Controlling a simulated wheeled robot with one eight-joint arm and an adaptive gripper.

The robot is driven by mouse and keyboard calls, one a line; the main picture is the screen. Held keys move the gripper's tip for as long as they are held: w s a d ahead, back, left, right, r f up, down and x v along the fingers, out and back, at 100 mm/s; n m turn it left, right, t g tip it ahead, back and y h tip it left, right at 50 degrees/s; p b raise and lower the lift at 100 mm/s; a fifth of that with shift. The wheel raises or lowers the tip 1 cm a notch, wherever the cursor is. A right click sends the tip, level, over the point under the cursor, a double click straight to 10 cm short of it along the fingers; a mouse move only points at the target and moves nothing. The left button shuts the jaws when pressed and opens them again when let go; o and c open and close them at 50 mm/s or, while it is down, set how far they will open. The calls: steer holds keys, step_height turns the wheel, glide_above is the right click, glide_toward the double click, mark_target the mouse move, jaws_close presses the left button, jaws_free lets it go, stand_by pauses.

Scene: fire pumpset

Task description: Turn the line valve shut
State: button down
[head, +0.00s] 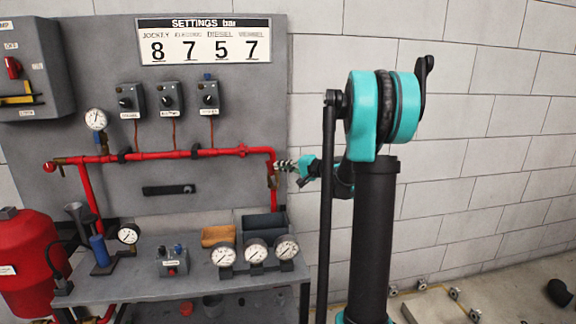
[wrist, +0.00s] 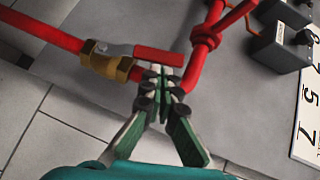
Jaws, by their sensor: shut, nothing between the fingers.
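The line valve (wrist: 112,64) has a brass body on a red pipe, with a steel piece and a red lever (wrist: 158,55). The lever points toward the pipe elbow, roughly along the pipe but at a slight angle. In the head view the valve (head: 272,181) is small, on the vertical drop at the right end of the pipe. My gripper (wrist: 164,78) is shut and empty, its tips beside the lever's free end and in front of the pipe. I cannot tell whether they touch. In the head view my gripper (head: 281,165) is just right of the pipe.
The red pipe (head: 200,154) runs across the grey panel. A grey bench (head: 205,289) below holds several gauges, an orange bin (head: 218,236) and a dark bin (head: 264,225). Grey switch boxes (head: 168,97) hang above the pipe. The wall right of the panel is clear.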

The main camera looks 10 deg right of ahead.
steer(key=shift+a, duration=0.25)
stand_by(0.3)
steer(key=shift+a+n+g+h, duration=0.2)
steer(key=shift+n+g+h, duration=0.1)
steer(key=shift+a+r, duration=0.1)
steer(key=shift+a, duration=0.15)
steer(key=a+f+n+g+h, duration=0.2)
steer(key=a+f+n+h, duration=0.2)
steer(key=a+n+h, duration=0.2)
steer(key=shift+a+f+h, duration=0.4)
steer(key=shift+a+h, duration=0.85)
steer(key=shift+h, duration=0.55)
steer(key=shift+r, duration=0.1)
